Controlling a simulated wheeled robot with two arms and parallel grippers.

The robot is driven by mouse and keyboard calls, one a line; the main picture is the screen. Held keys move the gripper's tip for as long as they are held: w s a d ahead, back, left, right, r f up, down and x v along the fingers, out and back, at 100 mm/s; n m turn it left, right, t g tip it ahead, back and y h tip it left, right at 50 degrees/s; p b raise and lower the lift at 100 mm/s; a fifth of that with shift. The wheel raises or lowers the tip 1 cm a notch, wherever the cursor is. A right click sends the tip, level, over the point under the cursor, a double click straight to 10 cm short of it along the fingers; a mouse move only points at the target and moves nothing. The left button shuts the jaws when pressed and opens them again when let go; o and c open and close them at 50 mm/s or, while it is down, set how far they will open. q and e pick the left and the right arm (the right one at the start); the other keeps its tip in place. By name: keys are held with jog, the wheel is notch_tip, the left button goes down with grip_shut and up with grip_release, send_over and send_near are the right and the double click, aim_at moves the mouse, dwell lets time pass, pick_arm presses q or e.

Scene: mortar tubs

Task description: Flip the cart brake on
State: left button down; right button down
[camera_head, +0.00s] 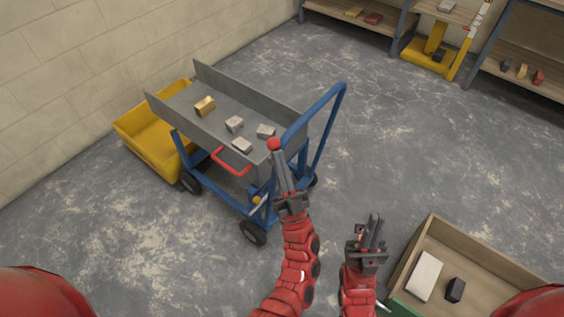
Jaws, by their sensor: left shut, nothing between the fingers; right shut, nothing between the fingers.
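The cart (217,121) has a grey tray on a blue frame with dark wheels. A red ball knob (274,144) shows at the cart's near right end; it looks like the end of the brake lever, whose shaft I cannot make out. My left gripper (281,165) is shut and empty, its fingertips at the knob in the picture; I cannot tell whether they touch. My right gripper (376,227) is shut and empty, over the floor right of the cart. A red bar handle (231,164) sits on the tray's near side.
Several small blocks, one a gold block (205,105), lie in the cart tray. A yellow tub (150,136) stands behind the cart by the wall. A wooden crate (478,263) holds a white block and a dark one at lower right. Shelves (349,27) line the back. Floor between is clear.

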pick_arm(q)
jog(key=w+a+r+n+g+p, duration=0.1)
jog(key=w+a+n+g+p, duration=0.5)
jog(key=a+g+p, duration=0.2)
jog(key=shift+w+a+r+g, duration=0.15)
jog(key=shift+w+a+g, duration=0.15)
jog(key=shift+a, duration=0.25)
dwell(0.3)
dwell(0.3)
